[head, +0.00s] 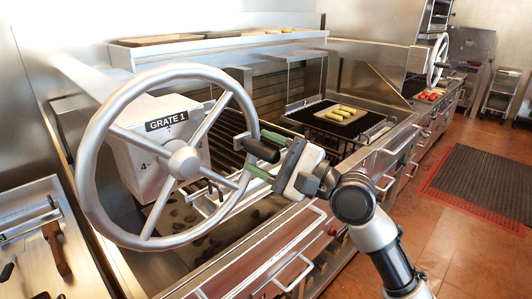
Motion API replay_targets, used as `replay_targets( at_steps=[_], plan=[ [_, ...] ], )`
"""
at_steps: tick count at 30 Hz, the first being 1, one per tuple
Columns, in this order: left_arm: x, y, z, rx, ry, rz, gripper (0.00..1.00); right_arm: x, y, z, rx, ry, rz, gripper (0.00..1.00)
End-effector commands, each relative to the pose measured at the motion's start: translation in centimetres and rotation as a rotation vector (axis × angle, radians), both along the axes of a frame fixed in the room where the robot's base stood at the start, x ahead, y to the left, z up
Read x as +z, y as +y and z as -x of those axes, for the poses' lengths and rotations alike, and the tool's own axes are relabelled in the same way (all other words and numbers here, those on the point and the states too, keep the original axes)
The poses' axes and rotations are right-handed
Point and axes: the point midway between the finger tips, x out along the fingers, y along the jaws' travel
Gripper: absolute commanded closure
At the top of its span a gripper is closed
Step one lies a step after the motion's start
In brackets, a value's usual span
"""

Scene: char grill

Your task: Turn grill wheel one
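The grill wheel (88,160) is a large silver ring with several spokes and a round hub, and it fills the left middle of the head view. A sign reading "GRATE 1" (167,121) shows behind it. A short black handle (262,150) sticks out from the right side of the rim. My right gripper (264,155) comes in from the lower right. Its green-edged fingers lie above and below the black handle, spread apart, with a small gap visible under the handle. Contact with the handle is hard to tell. My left gripper is out of view.
The grill bed lies behind and below the wheel. A tray of yellow food (341,114) sits on a further grate. A second wheel (437,59) stands further back. A steel counter with utensils (57,248) is at left. Open tile floor with a dark mat (485,180) is at right.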

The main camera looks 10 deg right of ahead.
Motion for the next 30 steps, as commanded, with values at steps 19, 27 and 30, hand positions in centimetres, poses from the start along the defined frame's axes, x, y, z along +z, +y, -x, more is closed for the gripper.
replay_targets(
  at_steps=[19,27,30],
  plan=[
    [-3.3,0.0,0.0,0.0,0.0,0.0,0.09,-2.1,-5.5,3.9,-0.003,0.0,0.001,0.45],
    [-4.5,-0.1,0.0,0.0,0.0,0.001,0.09,-2.5,-8.2,5.9,-0.002,-0.001,0.0,0.45],
    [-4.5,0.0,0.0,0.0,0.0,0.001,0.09,-2.5,-8.5,6.2,0.0,0.0,0.0,0.45]
  ],
)
